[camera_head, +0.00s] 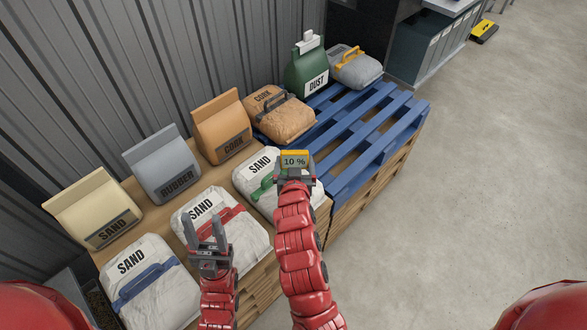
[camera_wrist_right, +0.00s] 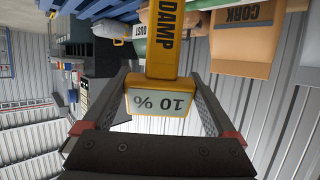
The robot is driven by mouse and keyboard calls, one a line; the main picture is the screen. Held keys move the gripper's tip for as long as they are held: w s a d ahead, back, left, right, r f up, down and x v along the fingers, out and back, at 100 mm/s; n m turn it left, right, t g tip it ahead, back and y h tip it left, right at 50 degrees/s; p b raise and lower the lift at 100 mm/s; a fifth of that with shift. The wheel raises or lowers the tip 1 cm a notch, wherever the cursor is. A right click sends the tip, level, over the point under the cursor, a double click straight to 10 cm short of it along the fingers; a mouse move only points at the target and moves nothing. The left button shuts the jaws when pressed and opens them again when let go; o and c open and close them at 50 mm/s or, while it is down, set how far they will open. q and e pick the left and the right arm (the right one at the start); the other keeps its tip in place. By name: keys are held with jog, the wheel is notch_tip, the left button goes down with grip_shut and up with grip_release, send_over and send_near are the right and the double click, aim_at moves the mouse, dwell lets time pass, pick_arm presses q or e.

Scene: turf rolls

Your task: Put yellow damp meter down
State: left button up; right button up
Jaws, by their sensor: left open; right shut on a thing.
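The yellow damp meter (camera_head: 295,159) is in my right gripper (camera_head: 295,174) in the head view, with its display reading 10 %. In the right wrist view the yellow damp meter (camera_wrist_right: 166,80) sits between the two fingers, its display and the word DAMP upside down. The right gripper is shut on it, held up in front of the white sand bag with the green handle (camera_head: 254,183). My left gripper (camera_head: 205,232) is open and empty, its fingers pointing up in front of the sand bag with the red handle (camera_head: 232,226).
A blue pallet (camera_head: 368,122) has bare slats at the right. Wooden pallets (camera_head: 262,284) carry several bags, including a rubber bag (camera_head: 163,166) and a cork bag (camera_head: 222,127). A corrugated wall (camera_head: 95,70) stands behind. Grey floor (camera_head: 480,180) is clear at right.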

jog(key=shift+w+a+r, duration=0.1)
jog(key=shift+w+a, duration=0.05)
jog(key=shift+w, duration=0.15)
notch_tip(320, 180, down, 4)
jog(key=shift+r, duration=0.15)
jog(key=o, duration=1.6)
jog(key=shift+c, duration=0.2)
